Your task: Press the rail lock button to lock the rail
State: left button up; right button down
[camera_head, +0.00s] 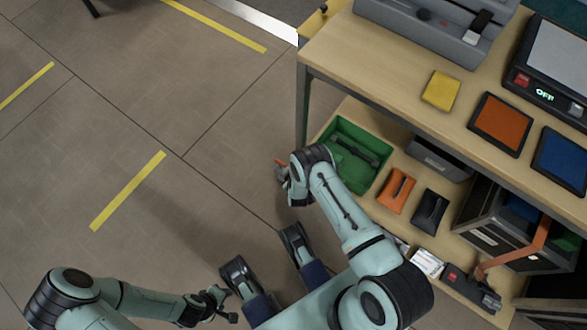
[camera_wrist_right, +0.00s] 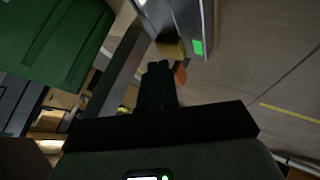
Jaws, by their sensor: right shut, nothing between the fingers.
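I cannot tell for certain which part is the rail lock button. A small orange-red piece (camera_head: 281,163) shows at the tip of my right gripper (camera_head: 281,174) in the head view, just left of the green bin. In the right wrist view, an orange piece (camera_wrist_right: 180,73) and a blurred yellowish block (camera_wrist_right: 170,47) lie close to my shut right fingertips (camera_wrist_right: 160,66). A grey upright with a green patch (camera_wrist_right: 197,47) stands beyond them. Contact cannot be told. My left gripper (camera_head: 226,305) is empty, its fingers apart, low over the floor.
The workbench (camera_head: 385,55) carries a grey case (camera_head: 440,25), a yellow block (camera_head: 441,90), orange and blue pads, and a black device reading OFF (camera_head: 550,75). Its lower shelf holds a green bin (camera_head: 335,125), pouches and crates. The floor at left is clear, with yellow tape strips.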

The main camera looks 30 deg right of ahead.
jog(key=shift+f+b, duration=0.35)
jog(key=shift+f, duration=0.15)
dwell(0.5)
jog(key=shift+r+p, duration=0.9)
jog(key=shift+r, duration=0.05)
jog(key=shift+r, duration=0.15)
notch_tip(320, 180, up, 6)
jog(key=p, duration=0.4)
